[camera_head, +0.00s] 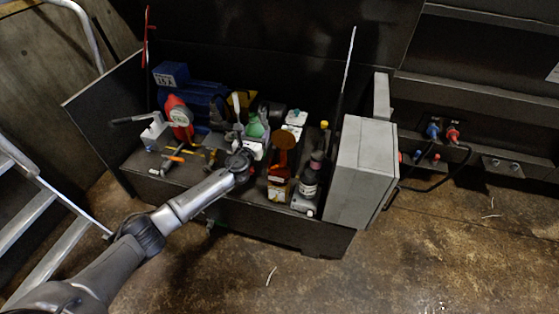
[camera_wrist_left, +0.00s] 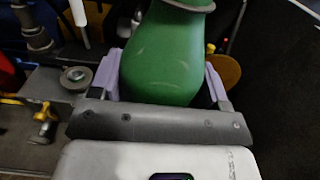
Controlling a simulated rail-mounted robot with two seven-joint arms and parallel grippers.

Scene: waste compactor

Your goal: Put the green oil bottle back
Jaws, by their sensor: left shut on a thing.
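The green oil bottle (camera_wrist_left: 165,55) fills the upper middle of the left wrist view, between the pale purple fingers of my left gripper (camera_wrist_left: 162,82), which is shut on it. The bottle's top runs out of that view. In the head view, the bottle (camera_head: 255,127) shows as a small green shape above the end of my left arm. There my left gripper (camera_head: 254,148) is over the middle of the cluttered bench. My wrist hides part of the bench below, and I cannot tell whether the bottle touches it. My right gripper is not in view.
The dark bench (camera_head: 280,230) holds a blue machine (camera_head: 203,98), a red round item (camera_head: 178,115), an orange-brown bottle (camera_head: 282,160) and a dark bottle (camera_head: 311,180) close to my gripper's right. A grey box (camera_head: 362,170) bounds the right end. The floor in front is open.

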